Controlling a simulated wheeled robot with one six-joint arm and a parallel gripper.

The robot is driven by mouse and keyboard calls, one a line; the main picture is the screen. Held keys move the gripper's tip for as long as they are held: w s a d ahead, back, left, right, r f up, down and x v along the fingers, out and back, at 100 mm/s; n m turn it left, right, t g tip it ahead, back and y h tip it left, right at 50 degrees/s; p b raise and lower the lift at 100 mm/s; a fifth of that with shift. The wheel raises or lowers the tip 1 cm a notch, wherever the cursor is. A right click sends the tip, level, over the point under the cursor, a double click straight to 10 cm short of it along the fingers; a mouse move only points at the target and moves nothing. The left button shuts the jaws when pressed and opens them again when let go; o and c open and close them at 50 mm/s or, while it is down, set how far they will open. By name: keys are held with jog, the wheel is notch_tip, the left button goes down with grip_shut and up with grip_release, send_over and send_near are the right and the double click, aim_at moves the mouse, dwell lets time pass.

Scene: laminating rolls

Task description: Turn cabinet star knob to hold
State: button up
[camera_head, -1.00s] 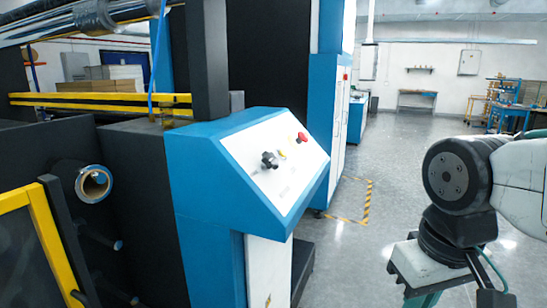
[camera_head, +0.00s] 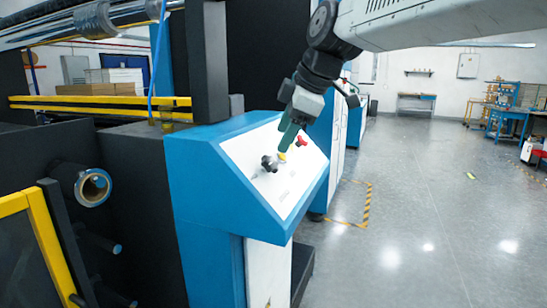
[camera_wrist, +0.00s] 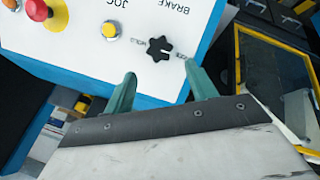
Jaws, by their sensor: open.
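The black star knob (camera_head: 269,163) sits on the white sloped panel (camera_head: 288,192) of the blue cabinet. In the wrist view the knob (camera_wrist: 158,48) shows whole, with small lettering on both sides that I cannot read surely. "BRAKE" is printed beyond it. My gripper (camera_head: 285,142) hangs over the panel, pointing down toward the knob. In the wrist view my gripper (camera_wrist: 161,76) is open and empty. Its two green fingers are apart, and the knob appears just beyond the gap between the fingertips, not gripped.
A yellow button (camera_wrist: 110,30) marked "JOG" stands beside the knob. A yellow-framed guard (camera_head: 35,230) stands at left.

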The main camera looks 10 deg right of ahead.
aim_at(271, 161)
jog(key=x, duration=0.7)
jog(key=shift+w+f, duration=0.1)
jog(key=shift+f, duration=0.15)
jog(key=c, duration=1)
